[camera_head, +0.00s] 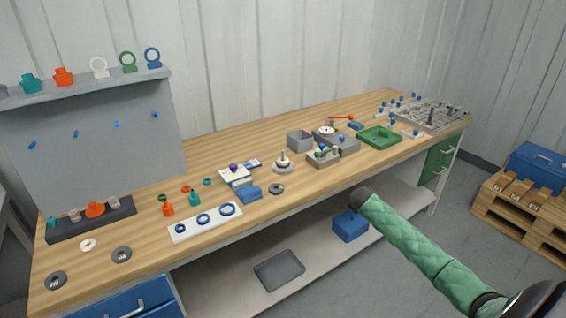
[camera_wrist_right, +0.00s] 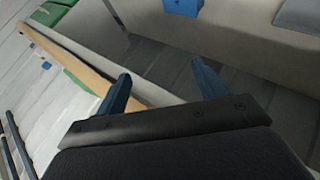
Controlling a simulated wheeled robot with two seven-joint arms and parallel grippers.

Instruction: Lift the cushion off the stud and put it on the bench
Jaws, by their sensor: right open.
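A pale round piece (camera_head: 283,167) sits on the bench with a dark-tipped upright stud (camera_head: 282,156) at its middle. It looks like the cushion on its stud, but it is too small to be sure. The wooden bench top (camera_head: 230,150) has bare wood around and behind it. My right gripper (camera_wrist_right: 160,76) shows in its wrist view with two blue fingers spread wide and nothing between them. It is apart from the pale piece, off the bench's front edge. My left gripper is not in view.
Grey blocks with fittings (camera_head: 338,143), a green tray (camera_head: 380,137) and a grid rack (camera_head: 432,117) stand to the right. A blue box (camera_head: 350,226) rests on the lower shelf.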

